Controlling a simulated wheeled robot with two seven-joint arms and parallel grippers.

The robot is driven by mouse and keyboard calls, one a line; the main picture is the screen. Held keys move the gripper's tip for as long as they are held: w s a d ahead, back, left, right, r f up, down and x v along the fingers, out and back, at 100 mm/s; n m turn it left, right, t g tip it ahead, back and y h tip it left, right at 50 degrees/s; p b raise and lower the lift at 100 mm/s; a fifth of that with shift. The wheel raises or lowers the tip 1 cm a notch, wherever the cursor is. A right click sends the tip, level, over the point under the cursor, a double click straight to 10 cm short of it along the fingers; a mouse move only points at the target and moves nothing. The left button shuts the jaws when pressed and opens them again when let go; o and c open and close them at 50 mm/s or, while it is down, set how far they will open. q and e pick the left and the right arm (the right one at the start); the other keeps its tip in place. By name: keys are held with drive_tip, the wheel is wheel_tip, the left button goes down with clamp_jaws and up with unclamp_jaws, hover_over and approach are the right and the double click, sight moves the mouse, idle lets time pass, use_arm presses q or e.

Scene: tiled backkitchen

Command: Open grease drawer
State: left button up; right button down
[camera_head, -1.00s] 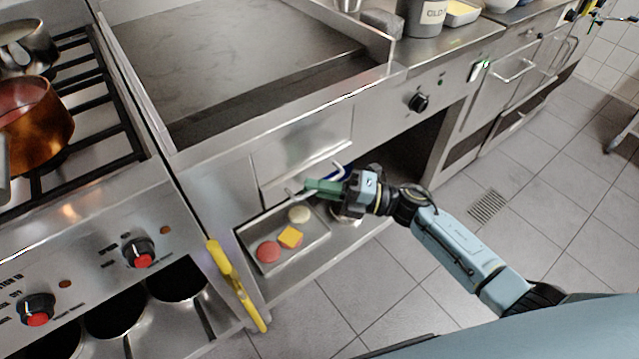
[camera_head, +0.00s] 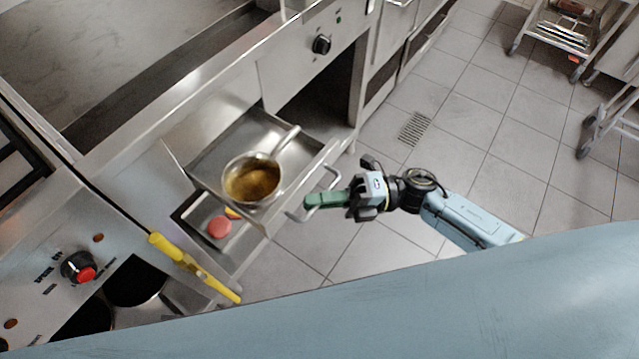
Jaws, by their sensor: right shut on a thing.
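The grease drawer (camera_head: 215,158) stands pulled out from below the griddle. A pan with brown contents (camera_head: 252,181) is inside it, its handle pointing to the upper right. The drawer's bar handle (camera_head: 328,172) is on its front. My right gripper (camera_head: 312,201) is shut on the drawer handle, its green fingers at the handle's lower part. My left gripper is not in view.
A yellow tool (camera_head: 194,267) hangs on the stove front at left. A trolley (camera_head: 562,32) stands at the upper right. Floor tiles right of the drawer are clear.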

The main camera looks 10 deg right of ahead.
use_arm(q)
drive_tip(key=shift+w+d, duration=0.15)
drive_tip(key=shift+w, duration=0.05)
use_arm(e)
drive_tip(key=shift+s+d, duration=0.3)
drive_tip(key=shift+s, duration=0.05)
drive_tip(key=c, duration=1.5)
unclamp_jaws()
drive_tip(key=shift+d, duration=0.15)
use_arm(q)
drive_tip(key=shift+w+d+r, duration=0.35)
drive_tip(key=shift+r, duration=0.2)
use_arm(e)
drive_tip(key=d, duration=0.4)
drive_tip(key=d+f, duration=0.1)
drive_tip(key=d, duration=0.8)
drive_tip(key=shift+s+f, duration=0.3)
drive_tip(key=shift+f, duration=0.1)
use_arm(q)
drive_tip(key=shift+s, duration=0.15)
